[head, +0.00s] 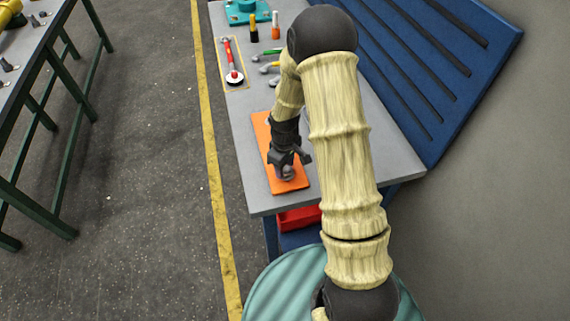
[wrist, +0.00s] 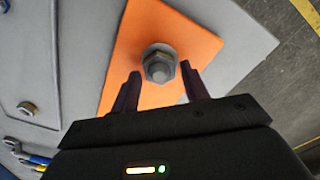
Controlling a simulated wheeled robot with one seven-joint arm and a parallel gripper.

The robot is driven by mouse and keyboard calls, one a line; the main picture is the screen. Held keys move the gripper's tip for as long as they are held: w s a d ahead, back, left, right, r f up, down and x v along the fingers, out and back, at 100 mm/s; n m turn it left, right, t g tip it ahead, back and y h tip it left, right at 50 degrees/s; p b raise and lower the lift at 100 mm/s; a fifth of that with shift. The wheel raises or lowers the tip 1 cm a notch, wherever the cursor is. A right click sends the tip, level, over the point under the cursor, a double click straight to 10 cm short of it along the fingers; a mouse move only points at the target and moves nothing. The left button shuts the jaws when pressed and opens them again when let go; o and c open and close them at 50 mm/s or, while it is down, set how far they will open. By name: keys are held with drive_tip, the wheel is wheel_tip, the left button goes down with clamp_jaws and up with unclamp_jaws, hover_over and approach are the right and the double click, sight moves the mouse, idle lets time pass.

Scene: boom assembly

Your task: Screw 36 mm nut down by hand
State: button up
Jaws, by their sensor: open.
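The grey hex nut (wrist: 159,67) sits around an upright bolt or stud on an orange mat (wrist: 205,42) in the wrist view. A round washer or flange shows beneath it. In the head view the nut (head: 287,173) is small at the near end of the orange mat (head: 288,187), partly hidden by my gripper. My gripper (wrist: 158,80) is open, its two dark fingers on either side of the nut, with gaps visible. In the head view my gripper (head: 289,163) is low over the mat.
The grey bench (head: 238,138) carries a red-handled wrench (head: 229,58), coloured tools (head: 268,56), two small bottles (head: 264,27) and a teal fixture (head: 245,8). A blue slotted panel (head: 440,70) rises at the right. A red bin (head: 298,219) is below the bench edge.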

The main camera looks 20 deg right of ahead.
drive_tip(key=n+p, duration=0.1)
drive_tip(key=n, duration=0.1)
drive_tip(key=n+p, duration=0.1)
drive_tip(key=n, duration=0.2)
drive_tip(key=shift+s+r, duration=0.1)
drive_tip(key=shift+r, duration=0.1)
drive_tip(key=n+p, duration=0.1)
drive_tip(key=n, duration=0.1)
drive_tip(key=n+p, duration=0.1)
drive_tip(key=n, duration=0.2)
drive_tip(key=shift+s+a, duration=0.2)
drive_tip(key=shift+f+n, duration=0.1)
drive_tip(key=shift+n, duration=0.3)
drive_tip(key=shift+d+f, duration=0.1)
drive_tip(key=c, duration=0.9)
drive_tip(key=m, duration=0.1)
drive_tip(key=m+b, duration=0.1)
drive_tip(key=m, duration=0.1)
drive_tip(key=shift+w+f+m, duration=0.1)
drive_tip(key=shift+w+m, duration=0.1)
drive_tip(key=shift+m, duration=0.1)
drive_tip(key=m, duration=0.2)
drive_tip(key=shift+m, duration=0.3)
drive_tip(key=shift+w, duration=0.1)
